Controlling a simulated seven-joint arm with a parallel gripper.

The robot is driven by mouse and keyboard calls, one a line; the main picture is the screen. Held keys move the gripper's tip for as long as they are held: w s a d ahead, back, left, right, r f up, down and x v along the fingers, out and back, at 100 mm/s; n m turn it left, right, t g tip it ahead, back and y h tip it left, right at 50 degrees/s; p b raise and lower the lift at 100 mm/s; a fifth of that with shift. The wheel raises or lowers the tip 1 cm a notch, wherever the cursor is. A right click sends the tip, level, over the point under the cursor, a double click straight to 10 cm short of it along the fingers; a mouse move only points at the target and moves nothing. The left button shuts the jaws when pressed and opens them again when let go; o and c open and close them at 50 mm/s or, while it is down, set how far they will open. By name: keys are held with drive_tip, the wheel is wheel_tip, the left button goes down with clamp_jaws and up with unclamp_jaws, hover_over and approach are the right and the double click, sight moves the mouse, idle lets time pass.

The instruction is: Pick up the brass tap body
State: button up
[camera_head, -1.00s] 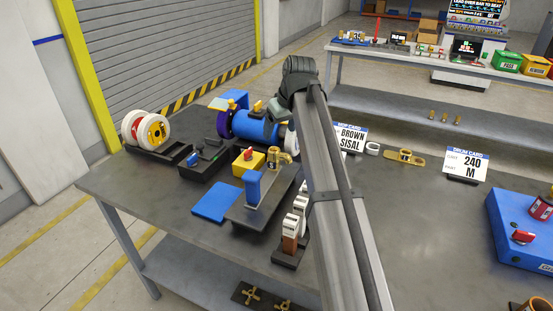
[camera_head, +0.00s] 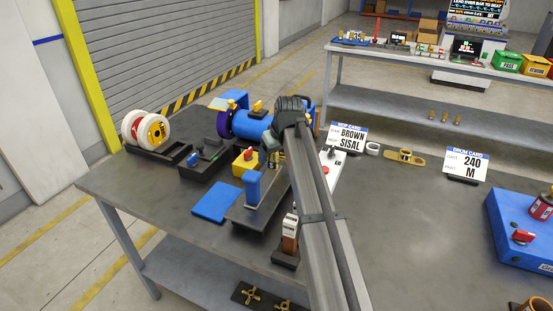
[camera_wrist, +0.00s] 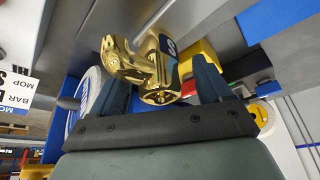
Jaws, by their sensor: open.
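The brass tap body (camera_wrist: 150,68) is shiny gold with a small dark blue label, and shows in the wrist view between the two fingers of my gripper (camera_wrist: 160,76). The fingers are open on either side of it. I cannot tell whether either finger touches it. In the head view my gripper (camera_head: 274,146) is over the grey fixture (camera_head: 246,216), behind its blue upright (camera_head: 253,187). There the tap body is mostly hidden by my gripper and wrist.
A yellow block with a red knob (camera_head: 247,160) stands close to the left of my gripper. A blue cylinder (camera_head: 252,125) lies behind. A brown-and-white block on a black base (camera_head: 290,240) stands in front. The table's right middle (camera_head: 410,220) is clear.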

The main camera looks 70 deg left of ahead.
drive_tip(key=shift+x, duration=0.8)
drive_tip(key=shift+c, duration=0.4)
clamp_jaws()
